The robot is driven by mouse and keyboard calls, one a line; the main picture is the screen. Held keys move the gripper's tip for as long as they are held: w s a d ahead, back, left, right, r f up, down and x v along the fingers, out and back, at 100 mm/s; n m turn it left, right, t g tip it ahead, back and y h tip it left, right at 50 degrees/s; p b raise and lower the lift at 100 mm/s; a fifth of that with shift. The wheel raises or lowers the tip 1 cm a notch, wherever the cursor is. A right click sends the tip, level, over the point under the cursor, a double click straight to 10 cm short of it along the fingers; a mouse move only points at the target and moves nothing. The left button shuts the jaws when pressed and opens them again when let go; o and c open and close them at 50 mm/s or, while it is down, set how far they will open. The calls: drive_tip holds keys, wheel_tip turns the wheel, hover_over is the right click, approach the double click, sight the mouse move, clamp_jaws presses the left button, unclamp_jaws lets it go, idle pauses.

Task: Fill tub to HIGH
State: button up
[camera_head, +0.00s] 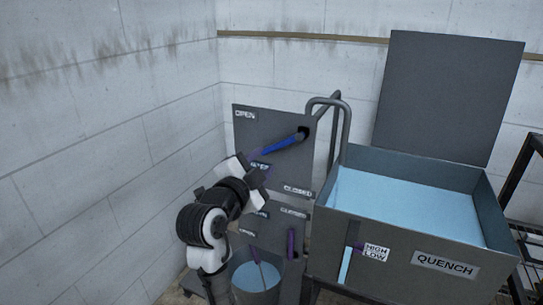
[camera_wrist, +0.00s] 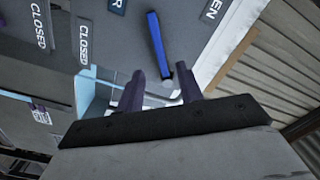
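The grey QUENCH tub (camera_head: 445,264) stands at right, holding light blue water (camera_head: 400,200). Its front gauge (camera_head: 346,264) has a light blue column whose top is near the HIGH/LOW label (camera_head: 375,252); the exact level is hard to tell. A blue lever (camera_head: 280,144) on the upper panel (camera_head: 255,127) points left and slightly down from its pivot, below the OPEN sign. The CLOSED sign (camera_head: 298,190) is lower right. My gripper (camera_wrist: 161,88) is open, its dark fingers apart and empty. In the wrist view the blue lever (camera_wrist: 157,45) lies just beyond the gap between them; contact cannot be told.
A lower panel has a purple handle (camera_head: 291,243) and its own OPEN and CLOSED signs. A bucket (camera_head: 257,280) of blue water stands below it. A grey pipe (camera_head: 346,125) bends toward the tub. The tub's lid (camera_head: 445,90) stands upright behind. A wall (camera_head: 110,160) bounds the left.

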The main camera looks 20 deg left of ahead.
drive_tip(key=shift+s, duration=1.7)
idle(6.3)
